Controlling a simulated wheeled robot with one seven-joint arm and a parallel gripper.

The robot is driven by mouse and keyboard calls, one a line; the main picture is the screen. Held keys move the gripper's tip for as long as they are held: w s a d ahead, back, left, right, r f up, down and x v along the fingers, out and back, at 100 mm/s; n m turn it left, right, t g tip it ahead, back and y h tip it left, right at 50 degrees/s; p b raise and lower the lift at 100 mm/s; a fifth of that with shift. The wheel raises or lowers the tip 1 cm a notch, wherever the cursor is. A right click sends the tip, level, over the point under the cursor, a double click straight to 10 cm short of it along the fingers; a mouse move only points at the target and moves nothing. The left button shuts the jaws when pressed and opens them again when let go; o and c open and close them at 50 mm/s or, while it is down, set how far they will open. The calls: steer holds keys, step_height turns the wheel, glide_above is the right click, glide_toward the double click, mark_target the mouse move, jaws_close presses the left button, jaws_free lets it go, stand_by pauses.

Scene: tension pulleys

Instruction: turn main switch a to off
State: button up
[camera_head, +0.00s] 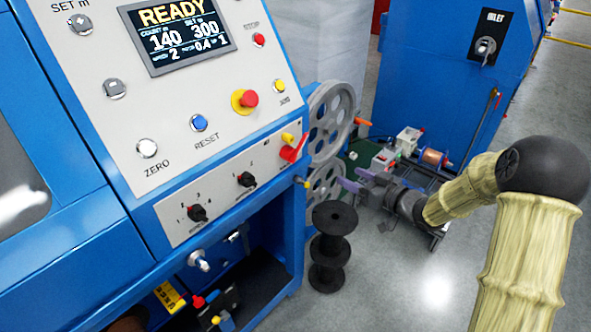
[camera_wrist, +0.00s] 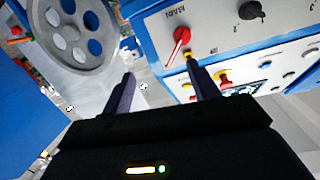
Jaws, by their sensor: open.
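A red rotary switch (camera_head: 293,150) with a pale stripe sits at the right end of the blue machine's lower control panel (camera_head: 220,190). In the wrist view the same red switch (camera_wrist: 180,44) is near the top centre, beside a label that reads MAIN upside down. Its handle stands slanted to the panel's edges; I cannot read its marked position. My gripper (camera_head: 355,180) is right of the panel, apart from the switch. In the wrist view my gripper (camera_wrist: 165,80) has its two fingers spread, with nothing between them, and the right fingertip appears just below the switch.
Two grey pulleys (camera_head: 330,120) stand just behind the panel's right edge. A black spool stack (camera_head: 334,245) is on the floor below. Black knobs (camera_head: 246,180) sit left of the switch. A second blue cabinet (camera_head: 425,70) stands behind. Grey floor is clear at right.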

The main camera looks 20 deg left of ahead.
mark_target(295, 158)
steer(key=shift+s+a+f+n+g+y, duration=0.15)
steer(key=shift+s+a+n+g+y, duration=0.2)
steer(key=shift+a+g+y, duration=0.2)
steer(key=shift+s+a+f+n+g+y, duration=0.15)
steer(key=shift+s+a+n+g+y, duration=0.25)
steer(key=shift+y, duration=0.25)
steer(key=shift+w, duration=0.1)
steer(key=x, duration=1.7)
steer(key=shift+a, duration=0.1)
jaws_close()
